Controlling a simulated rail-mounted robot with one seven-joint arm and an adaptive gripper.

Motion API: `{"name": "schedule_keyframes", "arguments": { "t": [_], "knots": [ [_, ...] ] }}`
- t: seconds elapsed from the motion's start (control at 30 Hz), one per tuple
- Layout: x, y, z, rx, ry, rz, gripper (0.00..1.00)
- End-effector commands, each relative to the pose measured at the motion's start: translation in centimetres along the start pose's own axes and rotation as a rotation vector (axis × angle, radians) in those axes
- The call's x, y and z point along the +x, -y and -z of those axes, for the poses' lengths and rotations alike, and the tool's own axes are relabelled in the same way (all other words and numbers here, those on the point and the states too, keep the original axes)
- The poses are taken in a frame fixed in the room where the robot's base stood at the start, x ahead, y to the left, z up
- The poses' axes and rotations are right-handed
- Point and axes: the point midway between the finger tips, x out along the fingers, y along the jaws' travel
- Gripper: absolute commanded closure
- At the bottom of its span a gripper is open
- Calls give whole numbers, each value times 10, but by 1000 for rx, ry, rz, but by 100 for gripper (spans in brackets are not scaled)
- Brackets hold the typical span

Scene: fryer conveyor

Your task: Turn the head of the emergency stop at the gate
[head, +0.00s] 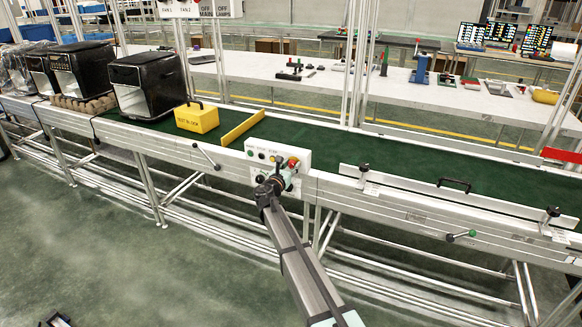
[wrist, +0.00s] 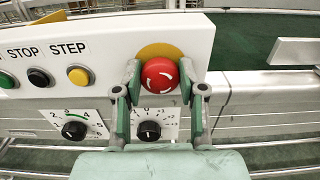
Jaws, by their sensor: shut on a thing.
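The emergency stop is a red mushroom head with white curved arrows on a yellow disc. In the wrist view its head (wrist: 160,76) sits at the right end of a white control panel (wrist: 110,40). My gripper (wrist: 160,88) reaches up from below, one finger on each side of the red head, and is shut on it. In the head view my gripper (head: 273,182) is at the panel (head: 292,155) on the conveyor's front side. There the emergency stop (head: 293,162) shows as a small red spot, partly hidden by my gripper.
Beside the emergency stop are a yellow STEP button (wrist: 78,75), a black STOP button (wrist: 39,77) and a green button (wrist: 7,79). Two black dials (wrist: 150,131) sit below.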

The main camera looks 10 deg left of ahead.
Motion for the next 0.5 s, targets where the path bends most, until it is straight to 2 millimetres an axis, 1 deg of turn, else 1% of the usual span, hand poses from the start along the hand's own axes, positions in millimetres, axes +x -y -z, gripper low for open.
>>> {"name": "schedule_keyframes", "arguments": {
  "t": [0.27,0.5],
  "knots": [
    [0,0,3,61,0,0,95],
    [1,1,5,213,2,0,95]
  ]
}}
